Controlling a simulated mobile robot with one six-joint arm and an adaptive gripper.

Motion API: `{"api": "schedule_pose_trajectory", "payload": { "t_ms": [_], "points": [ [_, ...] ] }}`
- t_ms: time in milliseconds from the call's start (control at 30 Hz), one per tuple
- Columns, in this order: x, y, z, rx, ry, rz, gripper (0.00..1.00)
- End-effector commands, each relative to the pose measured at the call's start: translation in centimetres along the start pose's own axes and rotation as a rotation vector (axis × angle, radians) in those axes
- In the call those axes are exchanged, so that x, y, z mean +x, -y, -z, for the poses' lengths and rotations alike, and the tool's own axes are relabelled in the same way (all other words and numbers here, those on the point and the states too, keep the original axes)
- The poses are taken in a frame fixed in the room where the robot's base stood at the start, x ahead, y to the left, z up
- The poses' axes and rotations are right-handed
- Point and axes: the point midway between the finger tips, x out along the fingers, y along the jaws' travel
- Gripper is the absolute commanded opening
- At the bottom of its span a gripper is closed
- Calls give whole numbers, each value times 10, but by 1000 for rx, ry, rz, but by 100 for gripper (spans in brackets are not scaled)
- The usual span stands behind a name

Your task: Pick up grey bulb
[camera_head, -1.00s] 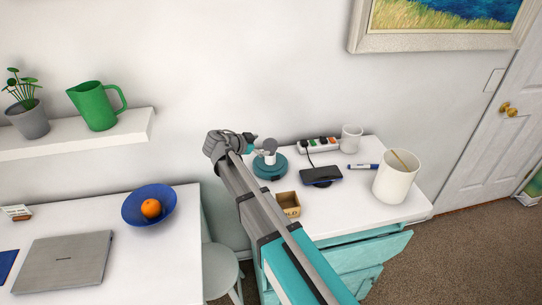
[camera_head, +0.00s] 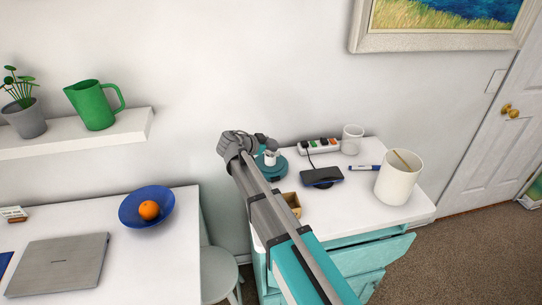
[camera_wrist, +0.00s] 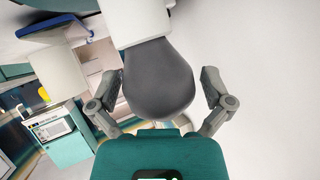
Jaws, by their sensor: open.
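The grey bulb (camera_wrist: 158,82) is large in the middle of the wrist view, its narrow end in a white socket (camera_wrist: 137,20). My gripper (camera_wrist: 160,88) is open, with one finger on each side of the bulb and a visible gap on both sides. In the head view, my gripper (camera_head: 258,143) is at the small lamp with a teal base (camera_head: 271,172) on the white-topped cabinet. There the gripper covers much of the bulb, and the white socket shows just below.
On the cabinet top (camera_head: 345,206) are a power strip (camera_head: 319,146), black device (camera_head: 321,178), glass (camera_head: 352,140), marker (camera_head: 364,168), white cup (camera_head: 397,178) and small box (camera_head: 292,202). A drawer (camera_head: 372,260) stands open. The wall is close behind.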

Motion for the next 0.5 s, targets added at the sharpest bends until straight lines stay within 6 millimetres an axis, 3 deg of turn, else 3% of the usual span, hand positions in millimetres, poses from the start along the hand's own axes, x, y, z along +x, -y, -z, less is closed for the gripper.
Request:
{"api": "schedule_pose_trajectory", "payload": {
  "t_ms": [133, 500],
  "points": [
    [11, 0, -1, 1, 0, 0, 100],
    [11, 0, 0, 0, 0, 1, 100]
  ]
}}
